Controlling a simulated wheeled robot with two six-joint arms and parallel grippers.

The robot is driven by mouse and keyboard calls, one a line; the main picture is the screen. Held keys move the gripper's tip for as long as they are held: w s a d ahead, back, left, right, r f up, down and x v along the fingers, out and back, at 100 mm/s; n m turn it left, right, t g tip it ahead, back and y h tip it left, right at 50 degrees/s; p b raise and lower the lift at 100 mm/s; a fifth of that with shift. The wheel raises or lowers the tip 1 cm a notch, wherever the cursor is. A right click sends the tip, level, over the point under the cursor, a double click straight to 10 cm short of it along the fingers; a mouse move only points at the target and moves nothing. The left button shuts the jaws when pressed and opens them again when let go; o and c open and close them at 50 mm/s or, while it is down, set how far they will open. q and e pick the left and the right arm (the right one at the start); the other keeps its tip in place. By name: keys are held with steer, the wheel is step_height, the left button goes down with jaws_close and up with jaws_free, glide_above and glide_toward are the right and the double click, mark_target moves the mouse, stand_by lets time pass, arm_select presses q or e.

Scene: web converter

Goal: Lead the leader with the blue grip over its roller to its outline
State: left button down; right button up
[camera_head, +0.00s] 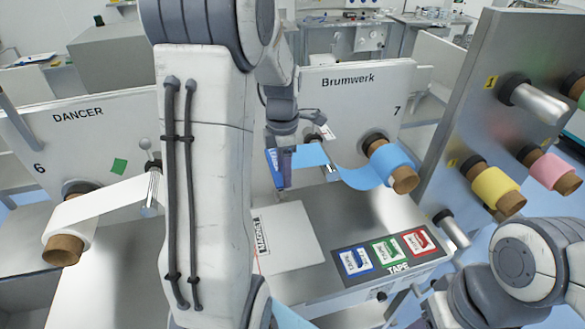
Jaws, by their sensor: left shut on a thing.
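My left gripper (284,178) is shut on the blue grip (272,163) at the end of the blue leader. It holds the grip in front of the Brumwerk panel. The blue leader (366,177) runs from its roll (393,164) on the right, sags, and rises to the gripper. A small metal roller (328,160) is by the strip, left of the roll; I cannot tell whether they touch. A plate marked MAGNET (290,238) lies below the gripper, partly behind my left arm. I cannot make out an outline. My right gripper is not in view.
A white web (105,201) runs from a roll (68,238) at the left. A tape tray (391,250) sits at the front. Yellow (496,188) and pink (552,171) rolls stick out from the right panel. My left arm blocks the middle.

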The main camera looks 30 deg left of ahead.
arm_select(q)
steer(key=s+a+f+b, duration=0.3)
steer(key=f+b, duration=0.1)
steer(key=f, duration=0.1)
steer(key=b, duration=1.4)
glide_above(265, 248)
steer(key=f, duration=1.8)
steer(key=shift+s+f, duration=0.2)
steer(key=shift+f, duration=0.1)
steer(key=shift+f+b, duration=0.9)
steer(key=shift+f, duration=0.95)
steer(key=shift+f, duration=0.4)
steer(key=shift+c, duration=0.5)
jaws_free()
steer(key=shift+w, duration=0.1)
steer(key=shift+r, duration=0.1)
